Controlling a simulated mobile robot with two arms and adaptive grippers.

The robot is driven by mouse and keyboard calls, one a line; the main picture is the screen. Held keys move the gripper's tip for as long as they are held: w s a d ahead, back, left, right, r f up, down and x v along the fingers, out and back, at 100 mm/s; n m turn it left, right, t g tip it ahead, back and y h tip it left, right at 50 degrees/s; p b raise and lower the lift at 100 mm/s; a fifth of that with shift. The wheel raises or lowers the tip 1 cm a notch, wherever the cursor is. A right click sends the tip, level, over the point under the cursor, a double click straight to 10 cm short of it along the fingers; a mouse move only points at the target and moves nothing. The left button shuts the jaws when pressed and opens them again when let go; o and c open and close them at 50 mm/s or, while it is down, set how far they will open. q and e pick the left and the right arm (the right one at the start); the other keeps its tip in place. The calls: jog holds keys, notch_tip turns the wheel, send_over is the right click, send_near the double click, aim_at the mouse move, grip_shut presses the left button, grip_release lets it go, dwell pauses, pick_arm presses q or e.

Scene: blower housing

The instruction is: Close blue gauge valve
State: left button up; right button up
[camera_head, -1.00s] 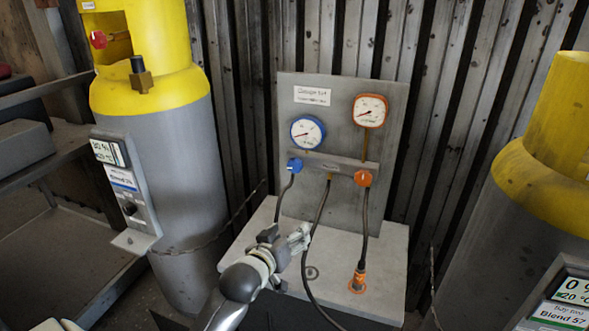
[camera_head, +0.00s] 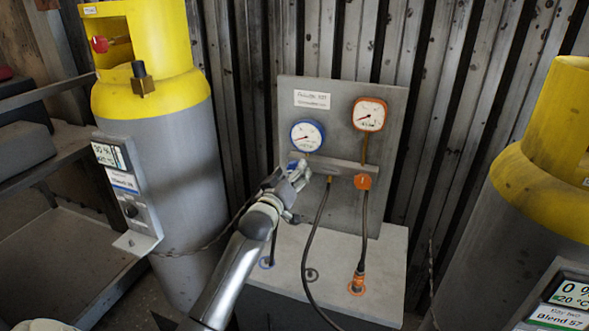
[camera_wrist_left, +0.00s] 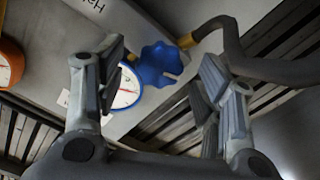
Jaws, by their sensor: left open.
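The blue gauge valve (camera_wrist_left: 158,64) is a lobed blue knob, seen between the two fingers of my left gripper (camera_wrist_left: 162,62) in the left wrist view. The fingers are spread, with visible gaps to the knob on both sides. In the head view my left gripper (camera_head: 292,178) is raised in front of the panel and hides most or all of the valve. The blue-rimmed gauge (camera_head: 307,136) is just above the gripper; its white face also shows in the wrist view (camera_wrist_left: 126,90). My right gripper is not in view.
An orange gauge (camera_head: 370,114) and orange valve (camera_head: 362,181) sit to the right on the grey panel (camera_head: 340,205). A dark hose (camera_head: 313,232) hangs close to my gripper. Yellow-topped cylinders stand left (camera_head: 165,150) and right (camera_head: 545,205). A corrugated wall is behind.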

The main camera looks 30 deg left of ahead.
pick_arm(q)
jog(key=shift+x, duration=1.3)
jog(key=shift+c, duration=0.4)
jog(key=c, duration=0.9)
jog(key=shift+c, duration=0.2)
